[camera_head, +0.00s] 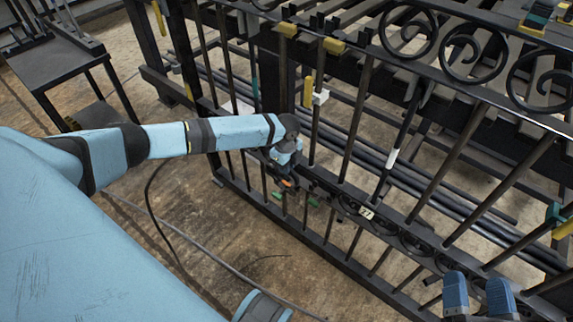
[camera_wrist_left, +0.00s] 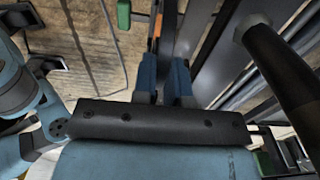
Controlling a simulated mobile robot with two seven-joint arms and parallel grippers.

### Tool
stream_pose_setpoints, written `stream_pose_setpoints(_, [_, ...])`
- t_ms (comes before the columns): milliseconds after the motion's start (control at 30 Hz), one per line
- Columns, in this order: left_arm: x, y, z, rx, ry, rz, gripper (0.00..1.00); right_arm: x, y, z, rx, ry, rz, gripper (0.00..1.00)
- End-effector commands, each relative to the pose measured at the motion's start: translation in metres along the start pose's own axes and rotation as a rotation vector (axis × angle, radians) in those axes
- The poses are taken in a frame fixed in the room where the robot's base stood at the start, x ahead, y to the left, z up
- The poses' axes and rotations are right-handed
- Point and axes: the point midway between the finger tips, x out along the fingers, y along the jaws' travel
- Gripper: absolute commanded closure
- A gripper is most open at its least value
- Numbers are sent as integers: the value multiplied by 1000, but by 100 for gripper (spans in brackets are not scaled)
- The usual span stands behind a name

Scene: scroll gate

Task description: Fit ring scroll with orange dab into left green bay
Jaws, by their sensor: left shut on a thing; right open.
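My left gripper (camera_head: 286,172) is at the lower part of the black gate, where its arm reaches in from the left. It is shut on a dark piece with an orange dab (camera_head: 288,183), taken to be the ring scroll. The scroll is mostly hidden by the gripper and bars. In the left wrist view the orange dab (camera_wrist_left: 158,24) shows just beyond the blue fingers. Green tags (camera_head: 277,197) sit close to the gripper at the left bay; one green tag (camera_wrist_left: 124,14) also shows in the wrist view. My right gripper (camera_head: 478,290) is open and empty at the lower right.
Gate bars (camera_head: 358,120) stand close around the left gripper. A row of dark scrolls (camera_head: 390,232) with a white tag fills the lower rail to the right. Long pipes (camera_head: 440,190) lie behind the gate. A dark side table (camera_head: 60,65) stands at the upper left.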

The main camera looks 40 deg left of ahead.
Motion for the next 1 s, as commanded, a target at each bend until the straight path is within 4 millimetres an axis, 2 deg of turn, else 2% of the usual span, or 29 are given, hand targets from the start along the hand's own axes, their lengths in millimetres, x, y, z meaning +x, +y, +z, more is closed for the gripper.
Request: stream_pose_setpoints(1000, [12,0,0,0,1,-1,100,0,0,2,0,0,0,32])
